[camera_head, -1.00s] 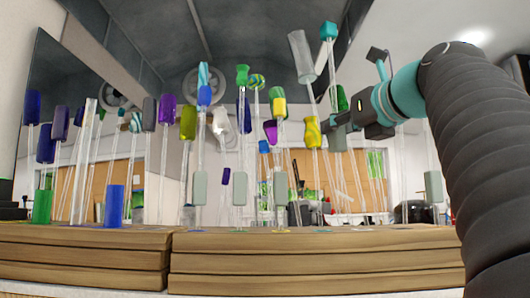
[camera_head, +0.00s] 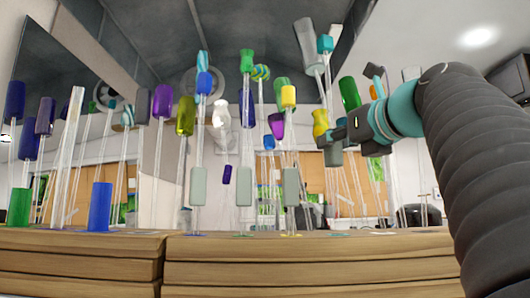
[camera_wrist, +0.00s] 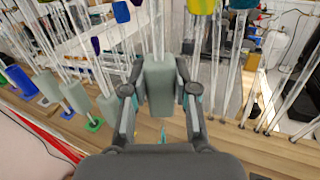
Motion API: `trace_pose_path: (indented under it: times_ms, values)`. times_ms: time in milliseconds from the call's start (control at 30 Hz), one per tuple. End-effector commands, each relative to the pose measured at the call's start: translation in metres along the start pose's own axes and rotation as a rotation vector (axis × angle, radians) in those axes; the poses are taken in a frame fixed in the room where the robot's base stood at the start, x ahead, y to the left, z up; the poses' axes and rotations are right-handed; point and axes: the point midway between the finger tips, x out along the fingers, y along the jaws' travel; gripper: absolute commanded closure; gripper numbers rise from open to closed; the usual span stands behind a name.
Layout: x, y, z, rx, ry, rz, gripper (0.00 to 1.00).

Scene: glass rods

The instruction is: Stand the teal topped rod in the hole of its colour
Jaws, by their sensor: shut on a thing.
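The teal topped rod stands about upright in the head view, its teal top (camera_head: 326,44) above my gripper (camera_head: 338,145). My gripper is shut on the rod's grey-green sleeve (camera_wrist: 158,90), seen between both fingers in the wrist view (camera_wrist: 158,94). The sleeve shows just below the fingers in the head view. A teal mark (camera_head: 340,235) lies on the wooden board (camera_head: 310,262) below the gripper, and a teal mark (camera_wrist: 163,134) also shows just past the sleeve in the wrist view. I cannot make out the rod's lower end.
Rods with blue (camera_head: 204,83), yellow (camera_head: 288,97) and other coloured tops stand left of my gripper, several with grey sleeves (camera_head: 198,187). A tall grey-topped rod (camera_head: 309,46) leans close to the teal top. The board has some clear room right of the teal mark.

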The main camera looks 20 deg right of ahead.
Motion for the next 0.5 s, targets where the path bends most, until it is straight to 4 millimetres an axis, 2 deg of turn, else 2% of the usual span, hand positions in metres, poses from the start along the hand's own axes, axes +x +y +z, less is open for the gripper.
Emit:
trace_pose_path:
  times_ms: [500]
  values:
    - [-0.001, 0.001, -0.013, 0.001, -0.001, -0.001, 1.00]
